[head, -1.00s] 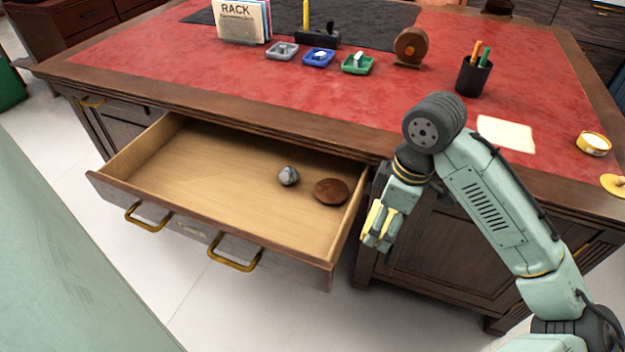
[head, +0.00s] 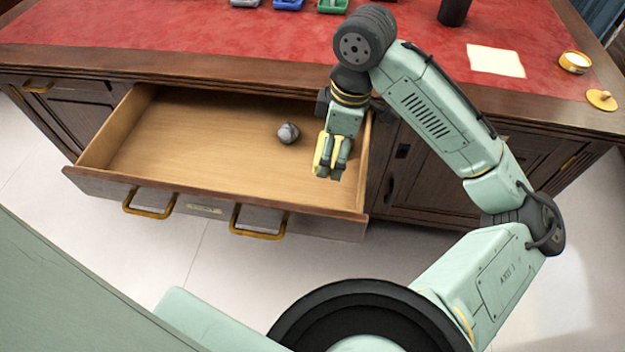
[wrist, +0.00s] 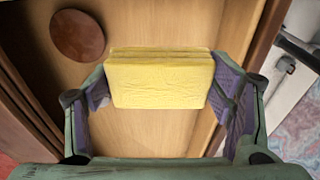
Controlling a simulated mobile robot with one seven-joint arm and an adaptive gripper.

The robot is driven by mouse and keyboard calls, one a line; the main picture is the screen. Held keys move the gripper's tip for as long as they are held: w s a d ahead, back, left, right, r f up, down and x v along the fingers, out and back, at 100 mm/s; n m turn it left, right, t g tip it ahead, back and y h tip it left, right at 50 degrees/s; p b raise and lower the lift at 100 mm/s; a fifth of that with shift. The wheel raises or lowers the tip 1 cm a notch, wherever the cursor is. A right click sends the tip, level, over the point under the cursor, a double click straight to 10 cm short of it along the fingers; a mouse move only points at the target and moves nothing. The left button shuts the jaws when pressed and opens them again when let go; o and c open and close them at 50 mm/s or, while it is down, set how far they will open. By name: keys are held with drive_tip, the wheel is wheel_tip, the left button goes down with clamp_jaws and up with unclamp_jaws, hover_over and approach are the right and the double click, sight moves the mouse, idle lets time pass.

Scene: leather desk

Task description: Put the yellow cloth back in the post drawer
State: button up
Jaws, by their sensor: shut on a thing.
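The yellow cloth (wrist: 160,80) is a folded block in the wrist view, held between the two finger pads of my gripper (wrist: 165,100). In the head view my gripper (head: 328,170) points down over the right part of the open drawer (head: 150,190), and a yellow edge of the cloth (head: 318,158) shows at its left side. The wrist view shows the wooden drawer floor (wrist: 150,145) beneath the cloth. I cannot tell whether the cloth touches the floor.
A brown round disc (wrist: 77,35) lies on the drawer floor in the wrist view. The drawer's left part is clear.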

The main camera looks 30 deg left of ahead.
drive_tip(key=shift+a+f, duration=0.1)
drive_tip(key=shift+f, duration=0.3)
hover_over(329, 187)
drive_tip(key=f, duration=0.4)
drive_tip(key=shift+d+f, duration=0.2)
drive_tip(key=shift+f, duration=2.45)
drive_tip(key=shift+f, duration=0.1)
drive_tip(key=shift+f+b, duration=0.15)
drive_tip(key=shift+b, duration=0.15)
drive_tip(key=o, duration=1.1)
drive_tip(key=r, duration=0.4)
drive_tip(key=d+r, duration=0.1)
drive_tip(key=r, duration=0.7)
drive_tip(key=shift+w+d+r, duration=0.15)
drive_tip(key=shift+w+r, duration=0.1)
